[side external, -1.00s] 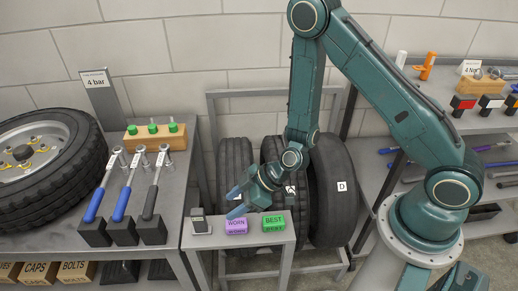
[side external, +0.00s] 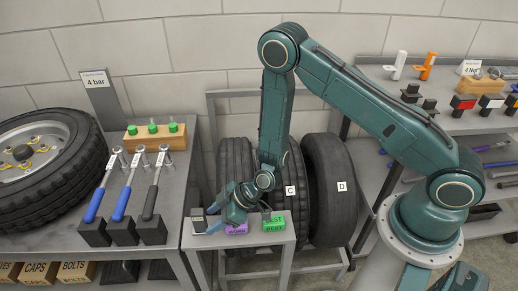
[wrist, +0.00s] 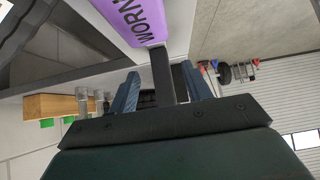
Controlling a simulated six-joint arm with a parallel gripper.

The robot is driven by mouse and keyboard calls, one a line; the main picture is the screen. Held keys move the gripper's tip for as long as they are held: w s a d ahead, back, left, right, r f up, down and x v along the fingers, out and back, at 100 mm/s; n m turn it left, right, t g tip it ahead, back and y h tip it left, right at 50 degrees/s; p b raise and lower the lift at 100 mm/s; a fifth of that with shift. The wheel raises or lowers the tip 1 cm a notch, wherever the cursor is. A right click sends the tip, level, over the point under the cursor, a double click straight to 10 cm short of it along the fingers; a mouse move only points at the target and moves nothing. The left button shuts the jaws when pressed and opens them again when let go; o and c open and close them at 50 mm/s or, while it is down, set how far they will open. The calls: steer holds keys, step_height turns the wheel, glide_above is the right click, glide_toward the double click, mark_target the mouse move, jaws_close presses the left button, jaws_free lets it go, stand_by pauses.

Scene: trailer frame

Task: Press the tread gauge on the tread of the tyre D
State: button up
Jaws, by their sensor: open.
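Tyre D (side external: 325,165) stands upright in the rack at the right end of the tyre row, with a white D label on its tread. The likely tread gauge (side external: 197,222), a small dark device with a pale face, is at the left end of the small bench. My gripper (side external: 212,227) is low over this bench, pointing left, its fingertips close to the device; I cannot tell whether they touch. In the wrist view my blue fingers (wrist: 162,90) are apart. A dark upright bar (wrist: 161,75) shows between them; I cannot tell whether it is the gauge.
A purple WORN block (side external: 236,228) and a green BEST block (side external: 273,222) sit on the small bench (side external: 262,242). Tyre C (side external: 293,170) stands beside tyre D. A workbench with torque wrenches (side external: 123,205) is on the left, and a tool shelf is on the right.

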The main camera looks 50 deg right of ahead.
mark_target(206, 222)
steer(key=shift+x, duration=2.55)
steer(key=shift+r, duration=0.1)
jaws_close()
steer(key=shift+r, duration=0.1)
step_height(206, 222, up, 20)
